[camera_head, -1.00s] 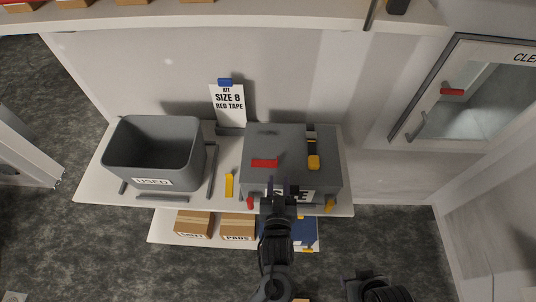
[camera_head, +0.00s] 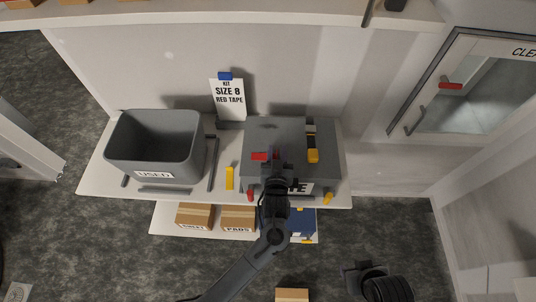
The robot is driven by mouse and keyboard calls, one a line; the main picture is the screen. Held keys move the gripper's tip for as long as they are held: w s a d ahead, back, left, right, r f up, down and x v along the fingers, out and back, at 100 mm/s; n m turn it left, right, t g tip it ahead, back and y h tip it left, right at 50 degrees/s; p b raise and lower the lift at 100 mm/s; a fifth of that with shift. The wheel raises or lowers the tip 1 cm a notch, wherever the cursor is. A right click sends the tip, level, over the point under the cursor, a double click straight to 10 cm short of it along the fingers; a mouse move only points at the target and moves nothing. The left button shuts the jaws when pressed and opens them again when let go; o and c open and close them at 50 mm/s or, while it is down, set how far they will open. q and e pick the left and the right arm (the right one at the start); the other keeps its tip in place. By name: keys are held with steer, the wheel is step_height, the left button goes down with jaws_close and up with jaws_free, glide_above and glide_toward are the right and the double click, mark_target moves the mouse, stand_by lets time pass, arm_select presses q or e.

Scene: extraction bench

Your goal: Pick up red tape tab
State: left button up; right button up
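The red tape tab (camera_head: 259,156) is a short flat red strip on top of the grey lidded box (camera_head: 262,132), left of the middle of the lid. My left gripper (camera_head: 274,155) is over the box top at the tab's right end and hides part of it. A bit of red also shows at the fingers' right side. Whether the fingers are apart or closed on the tab is too small to tell. My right gripper (camera_head: 358,272) is low at the lower right, away from the bench, and its fingers are not clear.
A grey bin marked USED (camera_head: 152,145) stands at the left on the white bench. A SIZE 8 RED TAPE card (camera_head: 229,101) stands behind. A yellow-ended strap (camera_head: 313,156) lies on the box's right side. Cardboard boxes (camera_head: 238,217) sit on the lower shelf.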

arm_select(q)
jaws_close()
steer(key=shift+r, duration=0.15)
stand_by(0.4)
